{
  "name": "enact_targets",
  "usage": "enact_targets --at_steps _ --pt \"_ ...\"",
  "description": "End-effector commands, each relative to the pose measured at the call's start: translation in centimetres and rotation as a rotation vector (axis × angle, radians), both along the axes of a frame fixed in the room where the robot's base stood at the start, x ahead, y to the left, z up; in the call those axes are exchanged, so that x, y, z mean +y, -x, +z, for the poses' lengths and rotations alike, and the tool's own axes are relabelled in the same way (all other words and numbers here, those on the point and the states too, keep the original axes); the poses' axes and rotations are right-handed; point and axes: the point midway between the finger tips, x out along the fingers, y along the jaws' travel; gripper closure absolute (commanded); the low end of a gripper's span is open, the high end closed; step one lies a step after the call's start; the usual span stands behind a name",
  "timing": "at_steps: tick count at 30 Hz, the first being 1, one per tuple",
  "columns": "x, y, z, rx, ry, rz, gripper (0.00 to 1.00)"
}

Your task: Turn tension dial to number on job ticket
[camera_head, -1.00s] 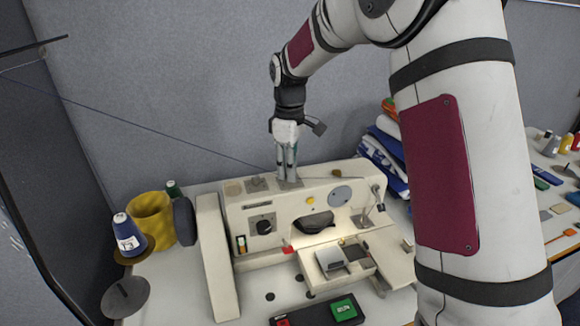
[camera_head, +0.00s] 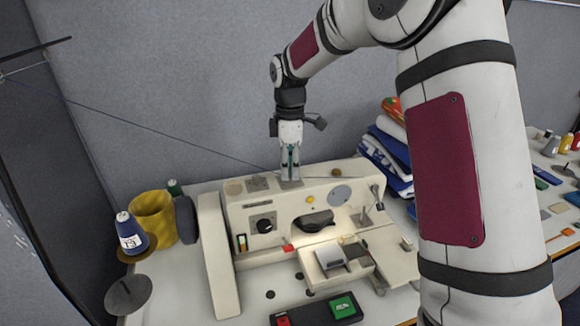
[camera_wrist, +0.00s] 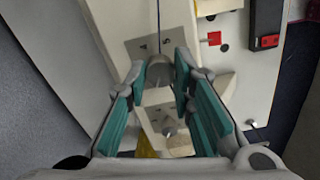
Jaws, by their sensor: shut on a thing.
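My gripper (camera_head: 290,177) points straight down onto the top of the white sewing machine (camera_head: 345,192), near its left half. In the wrist view, my gripper (camera_wrist: 160,68) has its two teal-padded fingers on either side of a small grey round dial (camera_wrist: 158,72) and is shut on it. The dial stands on a grey plate (camera_wrist: 140,46) with dark numerals; a 4 and what looks like a 5 show beyond the dial. The dial's pointer mark cannot be made out, and my fingers hide part of the plate. No job ticket can be picked out.
Another plate with a small pin (camera_wrist: 168,130) lies on the machine top beside the dial. A blue thread cone (camera_head: 131,236) and a yellow cone (camera_head: 153,217) stand left of the machine. Folded cloths (camera_head: 388,160) are stacked behind right. A switch box (camera_head: 317,312) sits in front.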

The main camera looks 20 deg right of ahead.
Motion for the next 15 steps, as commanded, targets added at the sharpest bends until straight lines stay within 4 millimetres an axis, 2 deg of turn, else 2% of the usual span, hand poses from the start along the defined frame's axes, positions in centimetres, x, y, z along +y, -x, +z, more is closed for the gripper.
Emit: enact_targets --at_steps 7,8,9,10,15 --pt "0.08 0.09 -0.13 0.004 -0.001 0.0 1.0" --pt "0.08 0.09 -0.13 0.004 -0.001 0.0 0.71" --pt "0.08 0.09 -0.13 0.004 -0.001 0.0 0.62" --pt "0.08 0.09 -0.12 0.004 -0.001 0.0 0.57" --pt "0.03 0.05 -0.07 0.002 -0.001 -0.001 0.57"
